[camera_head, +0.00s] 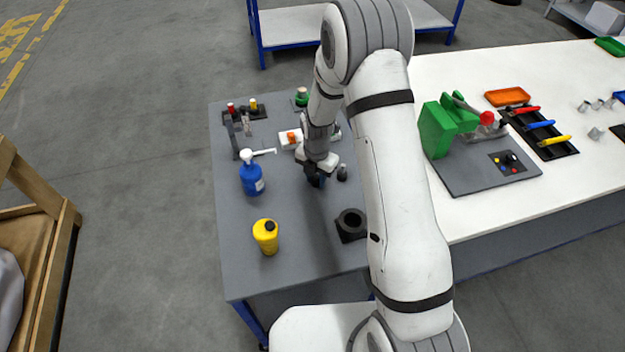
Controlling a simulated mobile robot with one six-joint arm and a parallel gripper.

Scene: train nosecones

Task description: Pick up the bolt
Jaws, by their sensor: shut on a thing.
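My gripper (316,181) points down, low over the grey part of the table, near its middle. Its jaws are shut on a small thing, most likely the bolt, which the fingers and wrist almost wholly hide. I cannot make out the bolt's shape.
A blue pump bottle (252,180) and a yellow bottle (266,238) stand to the left. A black holder (351,224) sits at lower right. A white-and-orange item (287,140) lies behind. A green machine (442,125) stands right, beyond my arm. The grey table's middle front is clear.

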